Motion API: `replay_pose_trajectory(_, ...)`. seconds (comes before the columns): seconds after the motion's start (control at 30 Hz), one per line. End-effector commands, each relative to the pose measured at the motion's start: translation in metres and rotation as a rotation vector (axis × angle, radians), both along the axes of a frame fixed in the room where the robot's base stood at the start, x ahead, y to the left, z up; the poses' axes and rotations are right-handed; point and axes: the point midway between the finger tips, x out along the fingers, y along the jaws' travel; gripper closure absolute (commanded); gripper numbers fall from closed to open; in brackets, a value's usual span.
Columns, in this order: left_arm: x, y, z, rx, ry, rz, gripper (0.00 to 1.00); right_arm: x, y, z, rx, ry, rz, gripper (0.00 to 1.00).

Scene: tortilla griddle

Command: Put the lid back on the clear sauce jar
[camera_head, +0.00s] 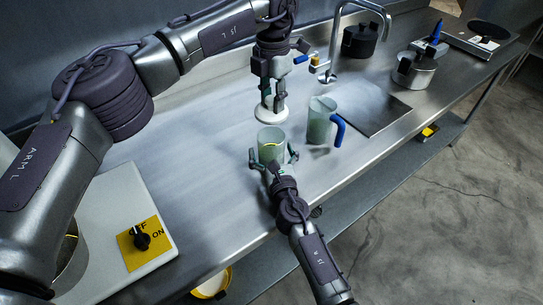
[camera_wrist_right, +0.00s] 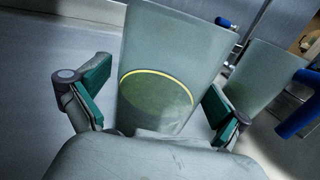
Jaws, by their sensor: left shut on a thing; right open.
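The clear sauce jar (camera_head: 271,137) stands upright on the steel counter, its top uncovered. It also fills the middle of the right wrist view (camera_wrist_right: 170,50), with a yellow-edged greenish patch low on it. My right gripper (camera_head: 273,160) is open, with one finger on each side of the jar; the right wrist view shows gaps beside the pads (camera_wrist_right: 157,100). My left gripper (camera_head: 268,92) points down behind the jar, shut on the pale round lid (camera_head: 264,114). Whether the lid touches the counter I cannot tell. The lid is not visible in the right wrist view.
A clear pitcher with a blue handle (camera_head: 320,120) stands just right of the jar. A switch panel (camera_head: 140,240) is at the front left.

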Motion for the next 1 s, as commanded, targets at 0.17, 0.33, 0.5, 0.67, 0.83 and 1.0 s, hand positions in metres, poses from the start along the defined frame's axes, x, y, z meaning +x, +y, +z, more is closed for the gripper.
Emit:
replay_pose_trajectory(0.17, 0.000, 0.000, 0.000, 0.000, 0.000, 0.000, 0.92, 0.000, 0.000, 0.000, 0.000, 0.000, 0.000, 0.00)
replay_pose_trajectory(0.33, 0.000, 0.000, 0.000, 0.000, 0.000, 0.000, 0.92, 0.000, 0.000, 0.000, 0.000, 0.000, 0.000, 0.18)
replay_pose_trajectory(0.5, 0.000, 0.000, 0.000, 0.000, 0.000, 0.000, 0.92, 0.000, 0.000, 0.000, 0.000, 0.000, 0.000, 0.47)
replay_pose_trajectory(0.67, 0.000, 0.000, 0.000, 0.000, 0.000, 0.000, 0.92, 0.000, 0.000, 0.000, -0.001, 0.000, 0.000, 0.73)
replay_pose_trajectory(0.83, 0.000, 0.000, -0.001, 0.000, 0.000, 0.000, 0.92, 0.000, 0.000, 0.000, -0.001, -0.001, 0.000, 0.89)
replay_pose_trajectory(1.0, 0.000, 0.000, -0.017, 0.001, 0.001, 0.000, 0.92, 0.000, 0.000, 0.000, -0.001, -0.001, 0.000, 0.89)
